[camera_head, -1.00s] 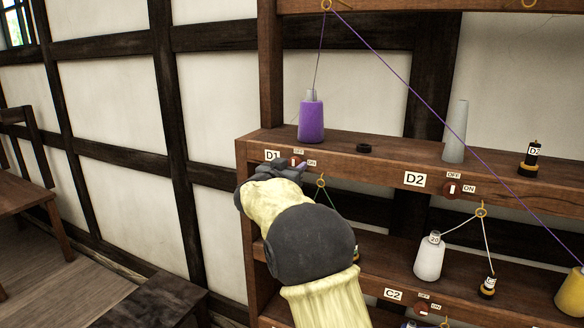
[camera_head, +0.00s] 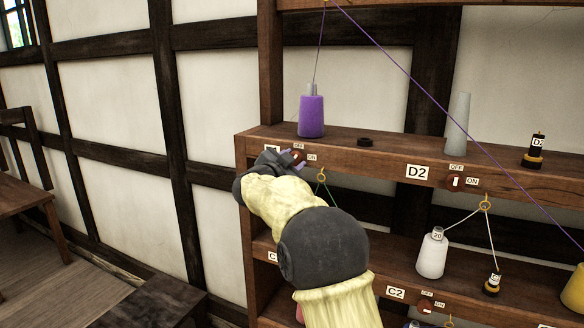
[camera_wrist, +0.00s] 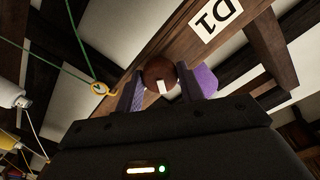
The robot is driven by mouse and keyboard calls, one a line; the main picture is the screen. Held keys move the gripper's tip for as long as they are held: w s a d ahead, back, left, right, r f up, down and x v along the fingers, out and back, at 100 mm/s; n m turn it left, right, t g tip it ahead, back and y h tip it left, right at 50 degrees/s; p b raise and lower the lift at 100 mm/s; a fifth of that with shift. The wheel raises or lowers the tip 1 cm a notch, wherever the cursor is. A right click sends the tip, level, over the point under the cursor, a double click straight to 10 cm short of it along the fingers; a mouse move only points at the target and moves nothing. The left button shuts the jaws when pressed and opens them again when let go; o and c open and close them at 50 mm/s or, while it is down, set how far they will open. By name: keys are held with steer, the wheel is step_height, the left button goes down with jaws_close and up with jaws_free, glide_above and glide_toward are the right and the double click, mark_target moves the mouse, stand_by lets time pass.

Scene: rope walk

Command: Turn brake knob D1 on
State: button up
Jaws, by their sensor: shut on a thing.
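Brake knob D1 (camera_head: 298,155) is a round reddish-brown knob with a white mark, on the front edge of the upper shelf. Its OFF plate is above it and its ON plate to its right. My gripper (camera_head: 290,157) is at the knob, partly hiding it and the D1 label. In the wrist view the knob (camera_wrist: 158,72) sits between the purple-grey fingers of my gripper (camera_wrist: 166,86), which is shut on it. The white mark appears tilted between the OFF and ON sides; its exact angle is hard to tell. The D1 label (camera_wrist: 214,20) shows upside down there.
Above the knob stands a purple thread cone (camera_head: 311,117) on the upper shelf (camera_head: 390,158). Knob D2 (camera_head: 455,182) is further right. A yellow ring (camera_head: 322,177) with green thread hangs just below my gripper, and shows close beside the left finger in the wrist view (camera_wrist: 99,88).

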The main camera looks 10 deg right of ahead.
steer(key=m+b, duration=0.6)
steer(key=m, duration=0.4)
steer(key=shift+f+m+b, duration=0.15)
steer(key=shift+m+b, duration=0.2)
steer(key=shift+m, duration=0.05)
steer(key=o, duration=1)
steer(key=shift+c, duration=0.2)
steer(key=shift+s+a, duration=0.1)
steer(key=b+v, duration=0.6)
steer(key=v, duration=1.1)
